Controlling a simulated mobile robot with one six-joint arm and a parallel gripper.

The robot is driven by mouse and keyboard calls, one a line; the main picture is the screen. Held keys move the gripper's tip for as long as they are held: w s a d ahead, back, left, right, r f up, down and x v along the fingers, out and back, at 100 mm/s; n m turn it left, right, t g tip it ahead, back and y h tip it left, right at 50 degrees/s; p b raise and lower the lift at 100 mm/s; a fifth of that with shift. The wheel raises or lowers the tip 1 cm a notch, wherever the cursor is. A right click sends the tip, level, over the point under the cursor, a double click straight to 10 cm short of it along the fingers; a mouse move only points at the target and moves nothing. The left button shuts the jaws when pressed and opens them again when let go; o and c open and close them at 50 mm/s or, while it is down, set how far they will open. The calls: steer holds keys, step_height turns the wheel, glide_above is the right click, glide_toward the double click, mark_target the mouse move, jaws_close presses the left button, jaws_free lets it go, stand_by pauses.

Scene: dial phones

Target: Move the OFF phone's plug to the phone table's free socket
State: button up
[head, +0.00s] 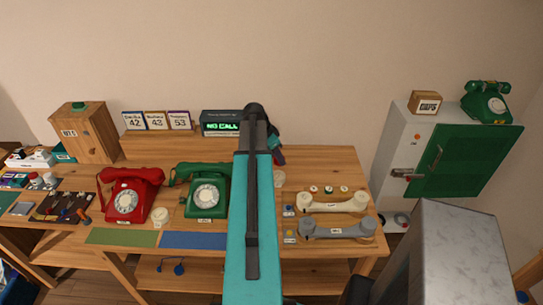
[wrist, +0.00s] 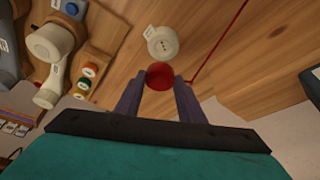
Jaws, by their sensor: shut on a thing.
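My gripper (wrist: 160,88) is shut on a round red plug (wrist: 159,76) in the wrist view. A red cord (wrist: 217,48) runs beside it over the wood. A round cream socket (wrist: 162,42) with small dark holes lies just beyond the plug, with nothing in it. In the head view this socket (head: 278,178) is right of my arm. A red dial phone (head: 131,194) and a green dial phone (head: 204,191) stand on the table (head: 150,240), with another cream socket (head: 159,215) between them. The phone labels are too small to read.
A cream handset (head: 333,202) and a grey handset (head: 337,229) lie on the table's right side, near several small coloured knobs. A display box (head: 221,123) reads "NO CALL". Another green phone (head: 487,102) stands on the green-doored cabinet (head: 462,160) at right.

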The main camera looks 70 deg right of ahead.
steer(key=shift+w, duration=0.15)
steer(key=shift+f, duration=0.15)
steer(key=shift+f+b, duration=1.25)
steer(key=shift+f, duration=1.4)
steer(key=shift+a+b, duration=0.1)
steer(key=shift+b, duration=0.3)
stand_by(0.7)
steer(key=shift+f+b, duration=0.5)
steer(key=shift+f, duration=0.2)
stand_by(0.3)
steer(key=o, duration=1)
